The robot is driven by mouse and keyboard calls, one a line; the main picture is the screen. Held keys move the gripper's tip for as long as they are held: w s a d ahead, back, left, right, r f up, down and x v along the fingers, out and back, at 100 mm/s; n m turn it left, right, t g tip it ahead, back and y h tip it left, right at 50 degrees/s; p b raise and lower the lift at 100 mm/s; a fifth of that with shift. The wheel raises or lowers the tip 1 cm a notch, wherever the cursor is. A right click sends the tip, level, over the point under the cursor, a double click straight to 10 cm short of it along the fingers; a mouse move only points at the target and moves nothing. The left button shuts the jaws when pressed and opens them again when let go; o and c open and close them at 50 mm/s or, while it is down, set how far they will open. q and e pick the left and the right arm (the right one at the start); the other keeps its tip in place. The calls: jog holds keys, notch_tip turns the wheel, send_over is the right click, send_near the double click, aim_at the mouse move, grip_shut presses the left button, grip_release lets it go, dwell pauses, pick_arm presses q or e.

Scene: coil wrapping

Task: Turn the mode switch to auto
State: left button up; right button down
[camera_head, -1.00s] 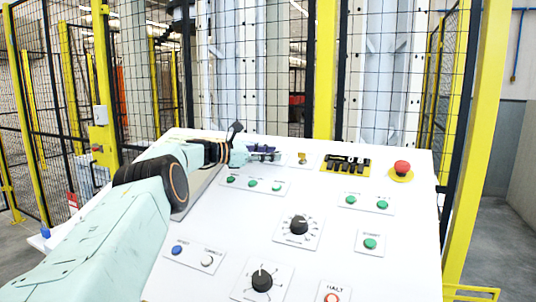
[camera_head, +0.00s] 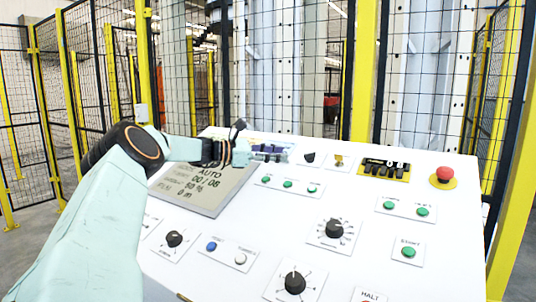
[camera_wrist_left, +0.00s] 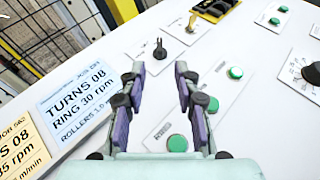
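A small black switch (camera_head: 309,157) sits on a white plate near the panel's back edge; its label is too small to read. In the left wrist view the black switch (camera_wrist_left: 160,50) stands just beyond my fingertips, its pointer directed away from me. My left gripper (camera_head: 280,153) is just left of it in the head view. In the left wrist view my left gripper (camera_wrist_left: 160,75) has its two purple-and-black fingers apart, with nothing between them, and does not touch the switch. The panel's screen (camera_head: 205,188) reads AUTO and 00 / 08. My right gripper is out of view.
A brass key switch (camera_head: 339,160) is right of the black switch. Green buttons (camera_head: 288,184) lie in front of it. A yellow-framed counter (camera_head: 384,169) and a red emergency button (camera_head: 444,175) are farther right. Larger black knobs (camera_head: 332,229) stand nearer. Mesh fence surrounds the panel.

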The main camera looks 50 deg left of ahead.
pick_arm(q)
jog(key=shift+v, duration=1.2)
jog(key=shift+r, duration=0.1)
